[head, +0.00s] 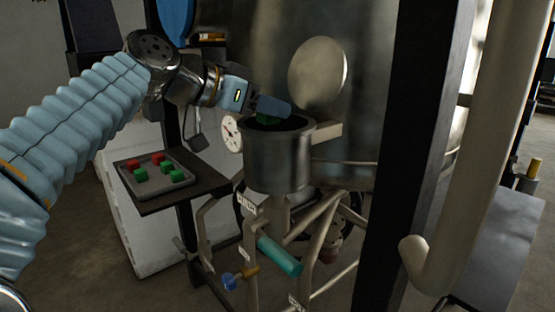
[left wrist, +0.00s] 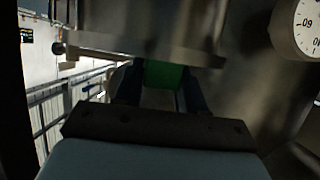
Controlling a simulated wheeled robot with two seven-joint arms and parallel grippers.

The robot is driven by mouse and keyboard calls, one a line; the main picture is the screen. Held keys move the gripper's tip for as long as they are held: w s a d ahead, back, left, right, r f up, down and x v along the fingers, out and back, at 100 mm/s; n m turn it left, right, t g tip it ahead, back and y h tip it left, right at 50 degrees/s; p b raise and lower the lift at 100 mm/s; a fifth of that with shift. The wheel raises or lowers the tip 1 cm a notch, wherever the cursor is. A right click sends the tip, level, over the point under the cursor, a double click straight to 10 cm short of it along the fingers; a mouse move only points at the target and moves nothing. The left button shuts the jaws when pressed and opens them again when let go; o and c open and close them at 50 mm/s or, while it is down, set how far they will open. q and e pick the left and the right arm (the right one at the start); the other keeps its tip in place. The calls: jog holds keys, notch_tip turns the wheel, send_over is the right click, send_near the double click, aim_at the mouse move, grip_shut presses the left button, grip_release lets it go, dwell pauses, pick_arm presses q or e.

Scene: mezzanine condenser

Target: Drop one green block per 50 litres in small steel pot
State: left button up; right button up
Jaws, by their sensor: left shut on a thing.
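The small steel pot (head: 278,158) stands upright at the middle of the head view. My left gripper (head: 268,116) is over the pot's mouth, shut on a green block (head: 267,120). The block also shows between the fingers in the left wrist view (left wrist: 165,75). The pot's inside is mostly hidden. A tray (head: 143,192) on the dark shelf left of the pot holds green blocks (head: 166,167) and red blocks (head: 158,158). A white dial gauge (head: 230,133) is beside the pot, partly behind it; its reading is too small to tell. My right gripper is not in view.
A large metal vessel (head: 360,120) stands behind the pot. A dark post (head: 408,150) and a pale pipe (head: 480,130) stand to the right. Pipes with a teal handle (head: 279,256) and a blue-tipped valve (head: 231,281) are below the pot.

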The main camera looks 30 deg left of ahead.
pick_arm(q)
jog(key=shift+f, duration=0.15)
jog(key=o, duration=1.1)
jog(key=b+v, duration=0.1)
jog(key=v, duration=1.3)
